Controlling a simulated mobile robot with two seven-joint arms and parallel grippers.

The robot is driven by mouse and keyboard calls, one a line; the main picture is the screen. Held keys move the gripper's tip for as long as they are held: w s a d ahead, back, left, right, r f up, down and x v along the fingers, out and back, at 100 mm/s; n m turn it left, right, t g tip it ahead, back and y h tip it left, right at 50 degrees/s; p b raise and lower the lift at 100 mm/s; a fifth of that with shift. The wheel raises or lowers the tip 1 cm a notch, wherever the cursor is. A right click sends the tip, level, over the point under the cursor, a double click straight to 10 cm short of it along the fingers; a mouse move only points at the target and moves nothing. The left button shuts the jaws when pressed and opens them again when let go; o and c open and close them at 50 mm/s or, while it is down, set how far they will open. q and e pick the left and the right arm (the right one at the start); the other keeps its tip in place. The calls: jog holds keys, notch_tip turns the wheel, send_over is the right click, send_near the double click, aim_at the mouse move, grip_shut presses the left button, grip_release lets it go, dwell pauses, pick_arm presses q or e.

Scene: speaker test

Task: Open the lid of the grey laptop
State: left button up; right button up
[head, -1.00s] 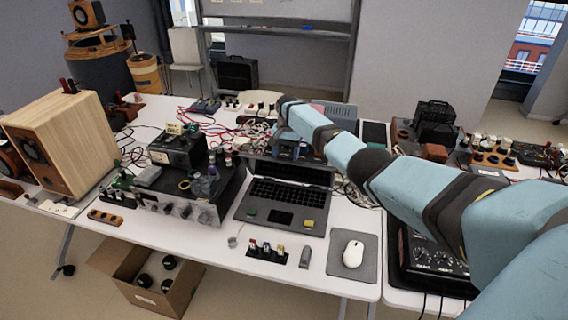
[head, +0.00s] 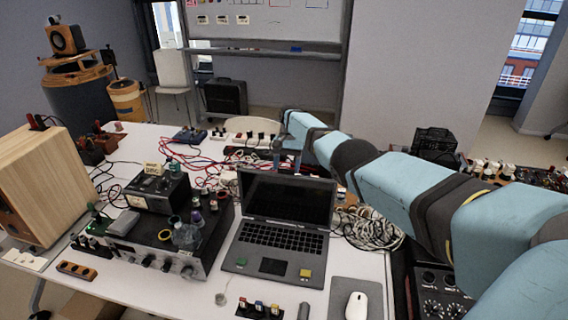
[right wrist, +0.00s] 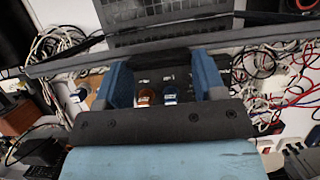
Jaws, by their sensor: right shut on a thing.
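The grey laptop (head: 274,262) stands on the white table with its keyboard showing. Its lid (head: 287,200) is raised and leans back a little, its dark screen facing me. My right arm reaches over from the right to behind the lid, and the lid partly hides the gripper there. In the right wrist view my right gripper (right wrist: 162,66) has its two blue fingers at the lid's edge, shut on the lid. The keyboard (right wrist: 152,12) shows beyond that edge. The exact contact is hard to see. My left gripper is not in view.
A black amplifier (head: 160,245) stands close left of the laptop. A white mouse (head: 356,306) lies on a grey pad at front right. Coiled cables (head: 368,228) lie right of the lid, red cables (head: 200,160) behind it. A wooden speaker (head: 40,185) stands far left.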

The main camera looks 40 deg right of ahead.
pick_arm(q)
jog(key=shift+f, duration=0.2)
pick_arm(e)
jog(key=shift+s+f, duration=0.2)
jog(key=shift+f, duration=0.25)
jog(key=o, duration=1.3)
jog(key=shift+w, duration=0.1)
